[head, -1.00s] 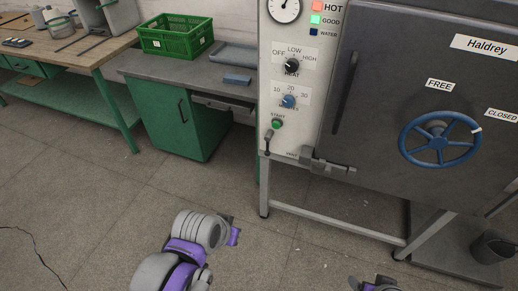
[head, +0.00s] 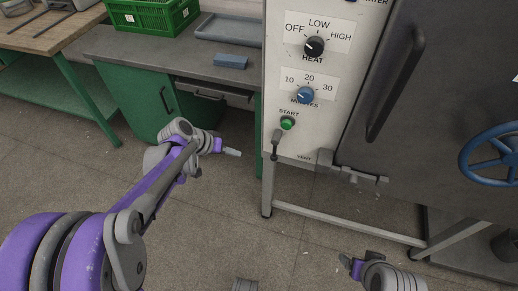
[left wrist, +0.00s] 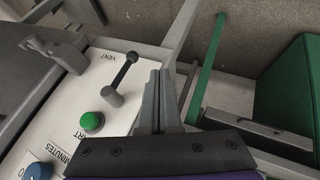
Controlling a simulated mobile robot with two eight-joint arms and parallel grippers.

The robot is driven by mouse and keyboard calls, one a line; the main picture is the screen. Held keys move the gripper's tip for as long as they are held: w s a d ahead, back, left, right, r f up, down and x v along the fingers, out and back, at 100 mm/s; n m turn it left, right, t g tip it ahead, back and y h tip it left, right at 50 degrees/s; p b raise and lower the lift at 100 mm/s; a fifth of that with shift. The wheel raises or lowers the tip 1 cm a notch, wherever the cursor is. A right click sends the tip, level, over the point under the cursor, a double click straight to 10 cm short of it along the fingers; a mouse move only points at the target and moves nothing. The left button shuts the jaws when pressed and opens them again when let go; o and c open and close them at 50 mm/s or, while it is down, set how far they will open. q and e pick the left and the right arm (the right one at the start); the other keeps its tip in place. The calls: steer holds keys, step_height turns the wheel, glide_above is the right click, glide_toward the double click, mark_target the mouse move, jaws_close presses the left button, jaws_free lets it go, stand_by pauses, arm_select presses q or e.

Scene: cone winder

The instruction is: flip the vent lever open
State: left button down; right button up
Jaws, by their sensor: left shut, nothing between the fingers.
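The vent lever (head: 275,145) is a small dark lever on the cream control panel, below the green START button (head: 288,123) and left of the VENT label. In the head view it hangs downward. In the left wrist view the lever (left wrist: 122,78) has a grey base and a black knob near the VENT label. My left gripper (head: 233,152) is shut and empty, a little left of the lever in the head view. In the left wrist view its fingers (left wrist: 160,75) appear beside the lever, apart from it. My right gripper (head: 345,261) is low at the right; its jaws are unclear.
The HEAT knob (head: 314,46) and blue MINUTES knob (head: 306,95) sit higher on the panel. The dark door with its blue handwheel (head: 492,155) is at the right. A green cabinet (head: 135,105) stands behind my left arm. Open floor lies below the panel.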

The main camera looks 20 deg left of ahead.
mark_target(275, 150)
arm_select(q)
steer(key=shift+w+a+f, duration=0.1)
steer(key=shift+w+a, duration=0.1)
steer(key=shift+w, duration=0.1)
steer(key=shift+s, duration=0.1)
steer(key=w+d+f+b, duration=0.1)
steer(key=w+d+f, duration=0.4)
steer(key=d+f, duration=0.2)
steer(key=shift+w+d+b, duration=0.25)
steer(key=shift+d+b, duration=0.05)
steer(key=shift+d, duration=0.3)
